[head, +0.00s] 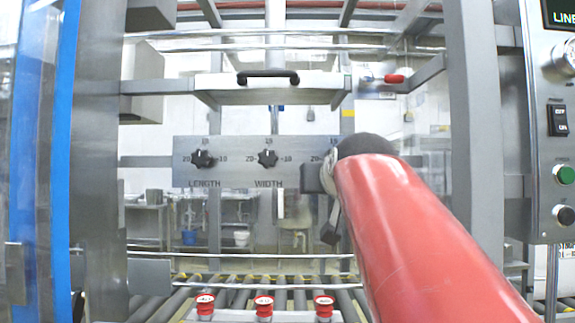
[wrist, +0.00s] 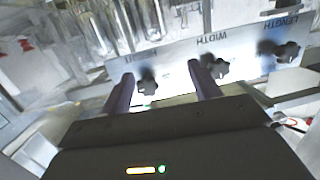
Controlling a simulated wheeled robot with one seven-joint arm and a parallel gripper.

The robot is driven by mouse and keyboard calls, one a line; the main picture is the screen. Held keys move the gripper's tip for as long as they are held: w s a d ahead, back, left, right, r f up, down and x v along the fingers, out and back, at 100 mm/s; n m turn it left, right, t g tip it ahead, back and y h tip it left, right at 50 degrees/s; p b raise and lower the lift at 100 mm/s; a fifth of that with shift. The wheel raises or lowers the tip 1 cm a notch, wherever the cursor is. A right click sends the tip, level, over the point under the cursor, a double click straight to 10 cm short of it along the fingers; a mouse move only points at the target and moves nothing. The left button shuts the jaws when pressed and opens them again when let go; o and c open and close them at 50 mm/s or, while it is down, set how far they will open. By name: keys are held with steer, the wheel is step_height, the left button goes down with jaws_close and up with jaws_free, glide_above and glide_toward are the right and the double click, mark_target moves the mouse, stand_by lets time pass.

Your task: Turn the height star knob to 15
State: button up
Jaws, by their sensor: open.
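The grey dial panel (head: 236,176) stands ahead, with dark star knobs for length (head: 203,159) and width (head: 267,158). In the head view my red arm and wrist cover the height knob, though part of its scale shows. In the wrist view the panel appears upside down, and the height star knob (wrist: 148,82) is at its left end, under blurred lettering. My gripper (wrist: 160,72) is open, with its two purple-grey fingers on either side of the height knob in that view. I cannot tell whether they touch it. The height knob's setting is not readable.
The width knob (wrist: 219,68) lies just right of the right finger in the wrist view. A control post (head: 549,130) with buttons stands at the right. Rollers (head: 165,303) and several red-topped parts are below the panel. Grey frame posts (head: 98,150) flank the panel.

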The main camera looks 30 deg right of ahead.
steer(key=d+r+h, duration=0.2)
steer(key=d+r, duration=0.2)
steer(key=r, duration=0.2)
steer(key=p+x, duration=0.1)
steer(key=x, duration=0.6)
steer(key=shift+m+t, duration=0.3)
steer(key=shift+m, duration=0.1)
steer(key=c, duration=1)
steer(key=shift+o, duration=0.2)
